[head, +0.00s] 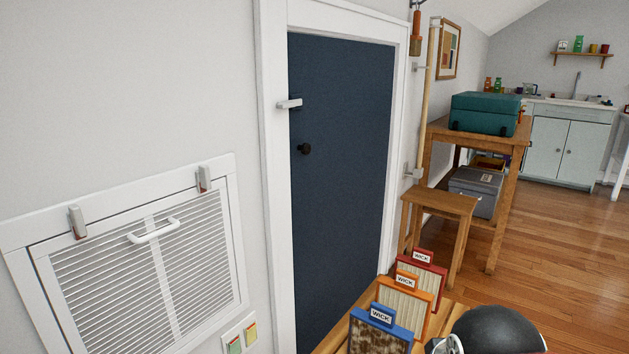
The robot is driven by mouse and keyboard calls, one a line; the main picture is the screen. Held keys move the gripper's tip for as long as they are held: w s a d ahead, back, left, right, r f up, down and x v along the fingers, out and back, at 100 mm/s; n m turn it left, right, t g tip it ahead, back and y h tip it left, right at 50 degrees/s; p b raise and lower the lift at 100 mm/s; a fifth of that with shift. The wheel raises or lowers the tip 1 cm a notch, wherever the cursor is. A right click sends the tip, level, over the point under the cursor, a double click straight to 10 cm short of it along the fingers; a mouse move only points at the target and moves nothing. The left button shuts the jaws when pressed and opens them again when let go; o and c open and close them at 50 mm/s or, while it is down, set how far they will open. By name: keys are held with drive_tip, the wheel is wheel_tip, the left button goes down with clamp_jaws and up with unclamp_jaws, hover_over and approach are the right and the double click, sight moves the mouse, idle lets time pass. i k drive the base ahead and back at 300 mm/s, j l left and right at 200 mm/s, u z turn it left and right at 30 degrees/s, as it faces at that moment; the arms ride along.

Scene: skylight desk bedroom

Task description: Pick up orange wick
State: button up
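The orange wick (434,294) is an upright panel with an orange frame, a pale ribbed face and a tab labelled WICK on top. It stands in a row on a slatted wooden surface (338,335), between a blue wick (409,335) in front and a red wick (441,268) behind. The blue wick has a dark, mottled face and hides the orange one's lower left part. The orange wick in turn covers part of the red one. My gripper's fingers are not visible; a dark rounded part of mine shows at the bottom right, beside the wicks.
A white louvred panel (150,262) with a handle is on the left wall. A dark blue door (345,150) is behind the wicks. A wooden stool (440,203) and a table with a teal case (485,113) stand beyond. Open wooden floor (560,240) lies to the right.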

sight(413, 305)
drive_tip(key=k+l+u, duration=0.1)
drive_tip(key=u, duration=1.7)
drive_tip(key=z, duration=2)
drive_tip(key=i+z, duration=0.5)
drive_tip(key=z, duration=0.25)
